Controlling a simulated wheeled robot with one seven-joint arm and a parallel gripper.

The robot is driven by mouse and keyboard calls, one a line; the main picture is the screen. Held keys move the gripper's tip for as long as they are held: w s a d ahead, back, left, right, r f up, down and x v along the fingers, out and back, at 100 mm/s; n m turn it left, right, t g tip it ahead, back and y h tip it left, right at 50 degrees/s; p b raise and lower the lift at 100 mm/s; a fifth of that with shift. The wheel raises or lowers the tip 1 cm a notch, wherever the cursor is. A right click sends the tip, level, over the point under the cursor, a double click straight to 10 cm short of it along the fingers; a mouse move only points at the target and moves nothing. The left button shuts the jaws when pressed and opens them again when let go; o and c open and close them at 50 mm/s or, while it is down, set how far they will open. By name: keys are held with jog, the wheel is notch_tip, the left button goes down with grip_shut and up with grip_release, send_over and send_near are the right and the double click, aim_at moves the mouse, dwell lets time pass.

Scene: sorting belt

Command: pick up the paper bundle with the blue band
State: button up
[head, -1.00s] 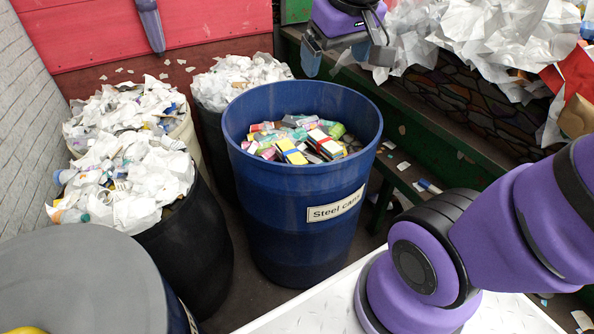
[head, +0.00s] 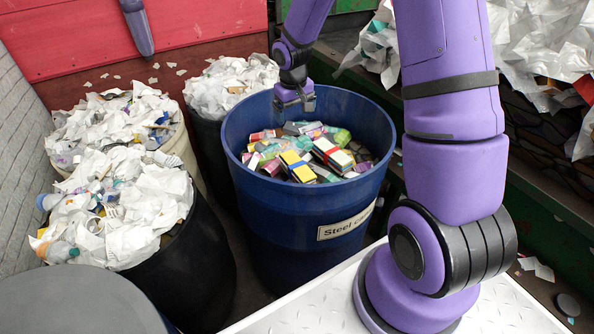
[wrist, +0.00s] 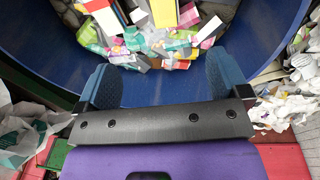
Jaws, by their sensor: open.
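The paper bundle with the blue band (head: 297,167) has a yellow top and lies among mixed packets in the blue drum (head: 300,225). Another bundle, with a red band (head: 333,155), lies just right of it. My gripper (head: 294,104) is open and empty, just inside the drum's far rim and above the heap, apart from the blue-banded bundle. In the wrist view its two blue fingers (wrist: 160,82) are spread, with the packets beyond them. Yellow and white bundles show at the top edge there, cut off; I cannot tell which one has the blue band.
The drum is labelled "Steel cans". Bins of white paper (head: 230,85) and mixed waste (head: 115,205) stand to its left. A grey round lid (head: 75,300) is at front left. A dark belt structure with crumpled paper (head: 540,60) is at right.

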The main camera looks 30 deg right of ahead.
aim_at(297, 165)
jog(key=shift+g+y, duration=0.5)
jog(key=f, duration=0.6)
jog(key=w+f, duration=0.1)
jog(key=f, duration=0.6)
jog(key=w+f, duration=0.1)
jog(key=f, duration=0.5)
jog(key=shift+d+f, duration=0.4)
jog(key=shift+s+d+f, duration=0.1)
jog(key=shift+d+f, duration=0.05)
jog(key=shift+f, duration=0.8)
jog(key=shift+s+d+f, duration=0.1)
jog(key=shift+f, duration=0.9)
jog(key=shift+s+d+f, duration=0.1)
jog(key=shift+d+f, duration=0.05)
jog(key=shift+f, duration=0.8)
jog(key=c, duration=1.1)
